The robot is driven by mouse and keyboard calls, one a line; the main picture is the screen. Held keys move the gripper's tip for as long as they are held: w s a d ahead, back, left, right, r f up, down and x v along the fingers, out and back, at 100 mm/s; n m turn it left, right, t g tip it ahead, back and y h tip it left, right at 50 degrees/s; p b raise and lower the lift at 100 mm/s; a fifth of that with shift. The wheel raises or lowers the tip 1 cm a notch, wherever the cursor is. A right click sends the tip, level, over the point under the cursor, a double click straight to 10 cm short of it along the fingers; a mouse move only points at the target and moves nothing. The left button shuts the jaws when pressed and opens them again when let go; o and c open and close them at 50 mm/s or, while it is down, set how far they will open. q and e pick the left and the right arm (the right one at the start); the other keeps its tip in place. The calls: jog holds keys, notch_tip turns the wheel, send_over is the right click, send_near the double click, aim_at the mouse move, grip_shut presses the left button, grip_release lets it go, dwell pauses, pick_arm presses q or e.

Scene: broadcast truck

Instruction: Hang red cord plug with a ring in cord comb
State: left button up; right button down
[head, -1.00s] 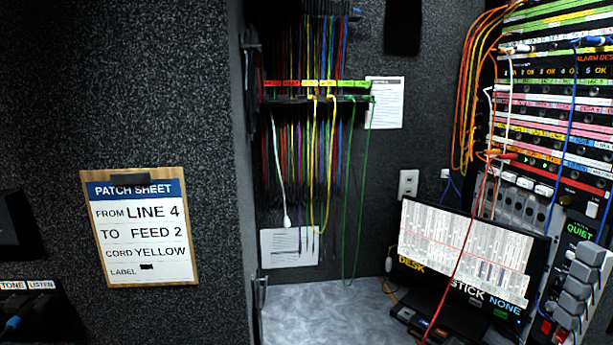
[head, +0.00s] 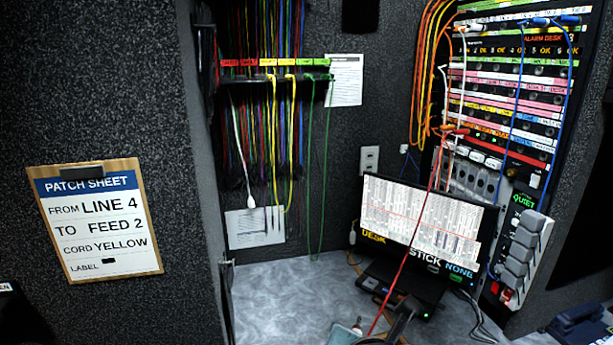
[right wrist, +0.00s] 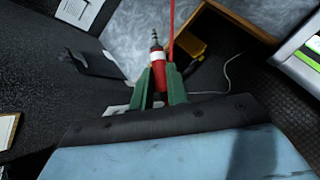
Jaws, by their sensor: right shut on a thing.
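The cord comb (head: 262,78) is a dark bar on the back wall with red, yellow and green labels. White, yellow and green cords hang from it. In the right wrist view my right gripper (right wrist: 159,88) is shut on the red plug (right wrist: 158,76). The plug has a pale ring band, and its metal tip points up in that view. A red cord (head: 415,236) runs from the rack down past the monitor to the bottom of the head view. There my right gripper (head: 358,325) shows partly, low and away from the comb. My left gripper is not in view.
A monitor (head: 420,222) stands on the grey desk (head: 275,290), right of the comb. The patch rack (head: 510,100) with orange and blue cords is at the right. A patch sheet clipboard (head: 97,222) hangs at the left. The desk below the comb is clear.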

notch_tip(320, 180, up, 2)
jog(key=shift+r+p, duration=0.2)
jog(key=shift+p, duration=0.65)
jog(key=shift+w+d, duration=0.25)
jog(key=shift+w, duration=0.05)
jog(key=w+d+f, duration=0.4)
jog(key=w+d, duration=0.3)
jog(key=d, duration=0.1)
jog(key=shift+w+d+f+m+h, duration=0.2)
jog(key=shift+d+f+m+h, duration=0.1)
jog(key=shift+d+m+h, duration=0.1)
jog(key=shift+a, duration=0.1)
